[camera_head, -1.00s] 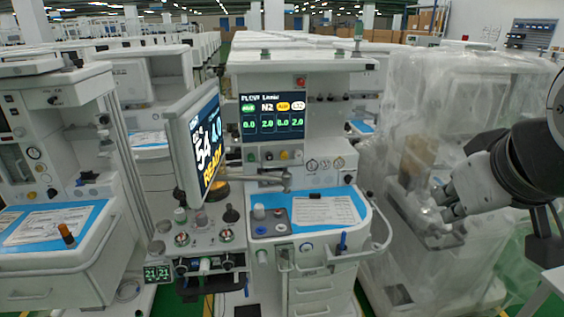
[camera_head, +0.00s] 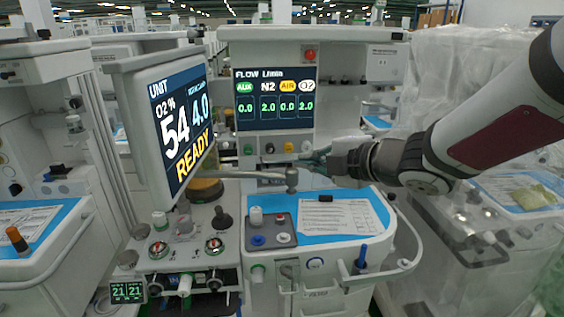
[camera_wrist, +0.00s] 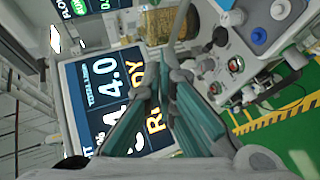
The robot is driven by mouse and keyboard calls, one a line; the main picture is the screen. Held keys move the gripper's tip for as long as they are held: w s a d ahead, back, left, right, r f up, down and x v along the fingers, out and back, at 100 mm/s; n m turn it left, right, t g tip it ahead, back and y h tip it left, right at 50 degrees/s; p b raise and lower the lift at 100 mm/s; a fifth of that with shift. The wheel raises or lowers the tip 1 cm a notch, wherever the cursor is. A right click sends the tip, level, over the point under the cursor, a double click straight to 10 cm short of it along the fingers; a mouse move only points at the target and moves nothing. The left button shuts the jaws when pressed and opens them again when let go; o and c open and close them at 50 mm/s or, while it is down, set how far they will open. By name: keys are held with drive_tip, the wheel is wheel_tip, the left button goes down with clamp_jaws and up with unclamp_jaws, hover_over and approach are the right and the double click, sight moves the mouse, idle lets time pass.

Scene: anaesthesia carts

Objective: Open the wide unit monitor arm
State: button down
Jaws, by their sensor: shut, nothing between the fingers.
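The unit monitor (camera_head: 165,125) shows "54", "4.0" and "READY" and stands angled at the left of the cart in the head view. Its screen also shows in the wrist view (camera_wrist: 110,85). The grey monitor arm (camera_head: 240,174) runs from behind the screen to an upright joint (camera_head: 291,180) above the worktop. My gripper (camera_head: 312,163) reaches in from the right, close to that joint; whether they touch is unclear. In the wrist view my gripper (camera_wrist: 161,84) is shut and empty, with its fingertips beside a grey bar and in front of the screen.
A fixed flow display (camera_head: 275,98) stands behind the arm. Below is a blue worktop (camera_head: 335,236) with a paper sheet and a curved side rail (camera_head: 408,245). Knobs (camera_head: 215,245) crowd the lower left. A plastic-wrapped cart stands right, another cart left.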

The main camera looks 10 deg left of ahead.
drive_tip(key=s+a+f+n+g+y+b, duration=0.5)
drive_tip(key=s+a+f+n+g+y, duration=0.3)
drive_tip(key=n+g, duration=0.3)
drive_tip(key=s+a, duration=0.1)
drive_tip(key=a, duration=1.3)
drive_tip(key=shift+s+a+r, duration=0.15)
drive_tip(key=shift+a+r, duration=0.15)
drive_tip(key=shift+r, duration=0.05)
